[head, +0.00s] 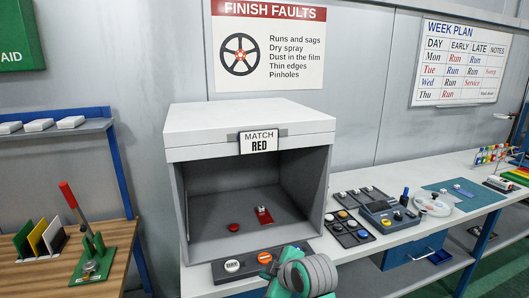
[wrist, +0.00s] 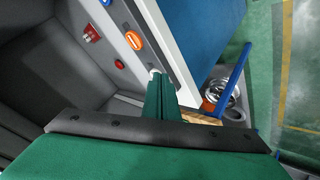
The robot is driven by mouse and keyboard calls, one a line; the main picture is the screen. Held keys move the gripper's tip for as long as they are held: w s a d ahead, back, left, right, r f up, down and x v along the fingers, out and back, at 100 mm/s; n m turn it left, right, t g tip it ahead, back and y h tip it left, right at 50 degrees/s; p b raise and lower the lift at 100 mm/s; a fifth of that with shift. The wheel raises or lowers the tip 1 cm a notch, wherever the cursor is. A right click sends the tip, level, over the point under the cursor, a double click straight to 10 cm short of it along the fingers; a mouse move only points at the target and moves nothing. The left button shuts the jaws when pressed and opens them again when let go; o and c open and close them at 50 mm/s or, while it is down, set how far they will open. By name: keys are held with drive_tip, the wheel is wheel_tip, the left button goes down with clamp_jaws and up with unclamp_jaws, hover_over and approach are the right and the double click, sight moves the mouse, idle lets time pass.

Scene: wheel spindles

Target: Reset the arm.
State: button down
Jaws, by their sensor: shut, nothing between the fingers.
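My gripper (wrist: 160,92) shows in the wrist view as two green fingers closed together with nothing between them. Its tips are close to a white button (wrist: 153,72) on the control panel; I cannot tell whether they touch it. In the head view my green and grey arm is at the bottom centre, in front of the booth, and the fingertips cannot be made out there. The panel at the booth's front edge bears a white button (head: 232,265) and an orange button (head: 265,258).
The grey booth (head: 250,122) with the "MATCH RED" sign stands open, holding a red disc (head: 233,227) and a red plate (head: 264,215). Trays (head: 350,228) of coloured pieces and a blue-grey device (head: 390,215) stand to its right. A red-handled lever (head: 72,200) is on the left bench.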

drive_tip(key=s+a+f+m+t, duration=0.2)
drive_tip(key=s+a+f+m, duration=0.2)
drive_tip(key=f, duration=0.4)
drive_tip(key=s+a+f+m+t, duration=0.25)
drive_tip(key=s+f+m, duration=0.2)
drive_tip(key=f, duration=0.45)
drive_tip(key=s+f+m+h, duration=0.2)
drive_tip(key=s+f+m, duration=0.25)
drive_tip(key=s, duration=0.35)
drive_tip(key=s+d+f+m+t+h, duration=0.2)
drive_tip(key=s+d, duration=0.1)
drive_tip(key=s, duration=1.3)
drive_tip(key=d+r+v, duration=0.2)
drive_tip(key=v, duration=1.3)
drive_tip(key=shift+w+d+r+t, duration=0.15)
drive_tip(key=shift+d+r+t, duration=0.05)
drive_tip(key=shift+t, duration=0.25)
